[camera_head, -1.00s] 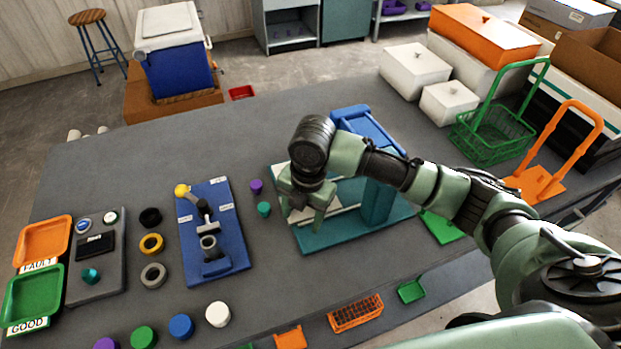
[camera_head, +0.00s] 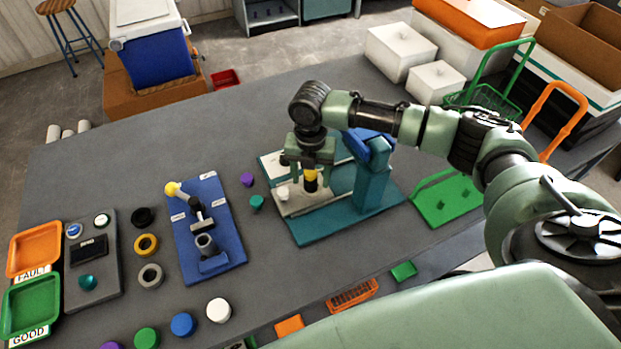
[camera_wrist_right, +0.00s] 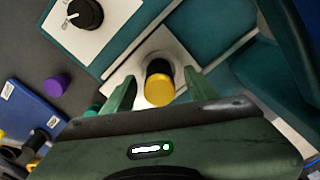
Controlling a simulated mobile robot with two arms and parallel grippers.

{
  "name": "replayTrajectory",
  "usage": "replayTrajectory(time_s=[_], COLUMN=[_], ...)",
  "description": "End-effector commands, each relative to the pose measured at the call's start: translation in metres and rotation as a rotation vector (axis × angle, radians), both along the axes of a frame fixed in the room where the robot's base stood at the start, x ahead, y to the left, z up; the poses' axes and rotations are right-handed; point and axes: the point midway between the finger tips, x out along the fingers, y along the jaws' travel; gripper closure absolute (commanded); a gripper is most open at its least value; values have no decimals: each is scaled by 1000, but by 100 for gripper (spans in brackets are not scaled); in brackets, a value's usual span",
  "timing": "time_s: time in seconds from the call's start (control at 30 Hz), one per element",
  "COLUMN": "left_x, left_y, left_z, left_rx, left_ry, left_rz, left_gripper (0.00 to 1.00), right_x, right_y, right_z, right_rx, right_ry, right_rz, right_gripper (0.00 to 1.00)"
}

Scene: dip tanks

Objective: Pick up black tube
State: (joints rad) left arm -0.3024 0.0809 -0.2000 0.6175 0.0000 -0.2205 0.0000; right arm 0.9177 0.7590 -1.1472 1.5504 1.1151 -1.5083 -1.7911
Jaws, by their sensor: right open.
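The black tube (camera_head: 311,185) has a yellow top and stands upright on the pale plate of the teal fixture (camera_head: 372,190). In the right wrist view the tube (camera_wrist_right: 159,84) shows its yellow end towards the camera, with black wall behind it. My right gripper (camera_head: 310,178) is over the pale plate, pointing down, with its green fingers on either side of the tube. In the right wrist view the fingers are apart, with gaps visible between them and the tube. The left gripper is not in view.
A small white knob (camera_head: 283,192) stands on the fixture left of the gripper. The fixture's blue upper part (camera_head: 370,148) rises behind right. A blue board (camera_head: 213,225) with a yellow-ended lever lies to the left. Purple and teal pieces (camera_head: 257,203) lie between them.

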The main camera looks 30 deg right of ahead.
Motion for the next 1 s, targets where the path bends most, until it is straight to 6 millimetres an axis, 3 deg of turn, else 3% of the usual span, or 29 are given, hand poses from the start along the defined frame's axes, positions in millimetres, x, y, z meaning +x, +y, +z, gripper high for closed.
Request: replayTrajectory(time_s=[0.27,0.47,0.5,0.83,1.0], left_x=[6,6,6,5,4], left_y=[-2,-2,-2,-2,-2], left_z=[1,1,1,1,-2], left_rx=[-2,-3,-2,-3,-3], left_ry=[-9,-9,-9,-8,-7], left_rz=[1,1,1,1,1], left_gripper=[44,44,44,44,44], right_x=[0,0,0,1,2], right_y=[0,0,0,0,0], right_z=[-5,-4,-4,-2,9], right_rx=[0,0,0,1,2], right_ry=[-2,-2,-1,-3,-5], right_rz=[0,0,0,0,0], right_gripper=[42,95,100,100,100])
